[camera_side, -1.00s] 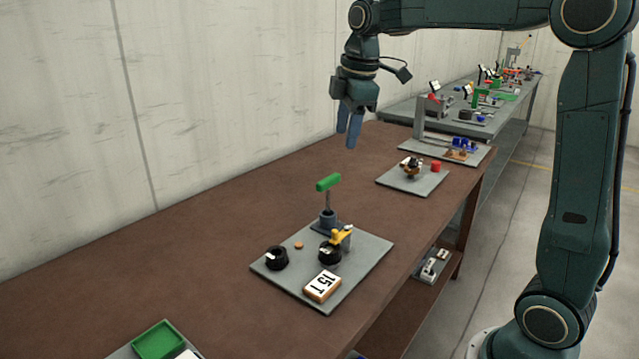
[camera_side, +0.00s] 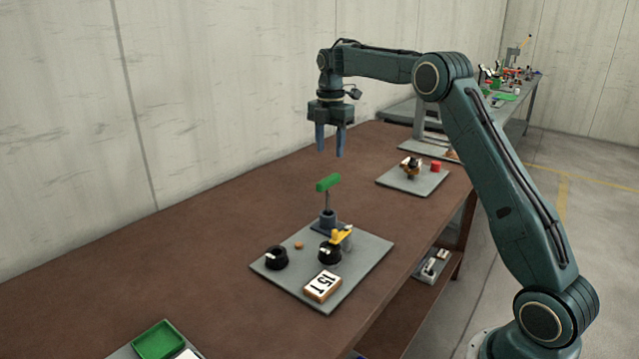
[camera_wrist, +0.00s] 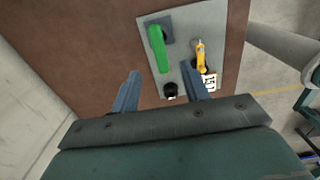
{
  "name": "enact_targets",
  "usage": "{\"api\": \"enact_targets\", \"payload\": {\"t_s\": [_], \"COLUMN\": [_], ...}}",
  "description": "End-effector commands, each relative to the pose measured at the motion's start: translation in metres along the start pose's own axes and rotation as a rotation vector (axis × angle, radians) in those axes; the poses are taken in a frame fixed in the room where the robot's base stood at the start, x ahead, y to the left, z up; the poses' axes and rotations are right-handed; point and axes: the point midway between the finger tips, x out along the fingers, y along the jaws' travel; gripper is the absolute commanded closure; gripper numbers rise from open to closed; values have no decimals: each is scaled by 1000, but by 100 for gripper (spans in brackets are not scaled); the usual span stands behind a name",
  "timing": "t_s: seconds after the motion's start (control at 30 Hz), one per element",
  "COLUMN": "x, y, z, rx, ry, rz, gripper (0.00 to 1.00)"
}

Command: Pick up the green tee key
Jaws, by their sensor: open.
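The green tee key (camera_side: 328,183) stands upright in a dark grey socket (camera_side: 328,219) on a grey plate, its green crossbar on top of a thin shaft. In the wrist view the green crossbar (camera_wrist: 158,48) shows beyond the fingertips, a little left of the middle between them. My gripper (camera_side: 330,154) is open and empty, pointing down, above the key and apart from it. Its two blue fingers also show in the wrist view (camera_wrist: 160,80). The key's lower end is hidden in the socket.
The grey plate (camera_side: 365,258) also bears a yellow part (camera_side: 341,236), black round parts (camera_side: 276,258), an orange disc (camera_side: 299,245) and a block marked 151 (camera_side: 322,287). Another plate (camera_side: 430,183) with a red cylinder lies behind. The brown table (camera_side: 190,255) is clear at left.

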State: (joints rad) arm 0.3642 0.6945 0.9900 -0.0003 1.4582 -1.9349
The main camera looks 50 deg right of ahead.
Motion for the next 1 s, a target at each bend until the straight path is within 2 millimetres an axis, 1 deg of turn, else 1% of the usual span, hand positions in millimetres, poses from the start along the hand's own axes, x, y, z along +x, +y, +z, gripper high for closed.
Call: {"api": "enact_targets", "payload": {"t_s": [0.17, 0.33, 0.47, 0.7, 0.8, 0.9, 1.0], "x": [1, 10, 25, 62, 74, 82, 85], "y": [0, 0, 0, 0, 0, 0, 0], "z": [0, 0, 0, 0, 0, 0, 0], "rx": [-1, -1, 0, 0, 0, 0, 0], "ry": [0, 0, 1, 1, 0, 0, 0], "rz": [0, 0, -2, -2, -1, -1, 1], "gripper": [55, 55, 55, 55, 55, 55, 55]}}
